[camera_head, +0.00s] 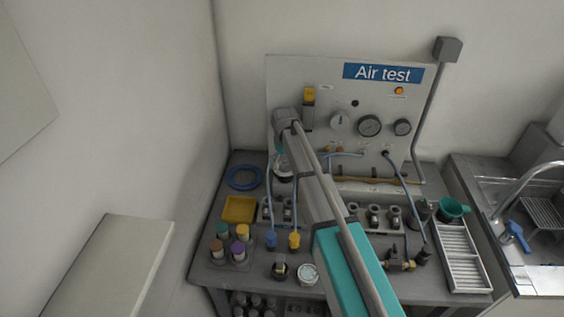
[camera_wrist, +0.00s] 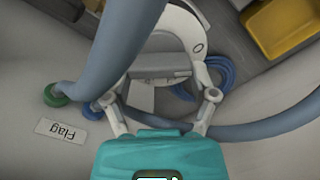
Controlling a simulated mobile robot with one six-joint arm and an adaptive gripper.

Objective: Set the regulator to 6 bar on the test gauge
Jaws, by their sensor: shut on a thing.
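The test panel (camera_head: 310,75) carries a large round gauge (camera_head: 369,125) and a smaller gauge (camera_head: 402,127) to its right. Their needles are too small to read. A white dial (camera_head: 340,120) sits left of the large gauge. My gripper (camera_head: 283,168) is at the panel's lower left, partly behind my arm. In the wrist view my gripper (camera_wrist: 165,70) is closed around a pale rounded part (camera_wrist: 165,40), apparently the regulator; the fingers hide much of it, and I cannot read its setting.
Blue-grey hoses (camera_wrist: 120,50) run close beside my gripper. A yellow tray (camera_head: 239,209), a blue hose coil (camera_head: 243,177), coloured-cap bottles (camera_head: 238,250) and a slatted white tray (camera_head: 461,255) are on the bench. A sink (camera_head: 540,215) is at right.

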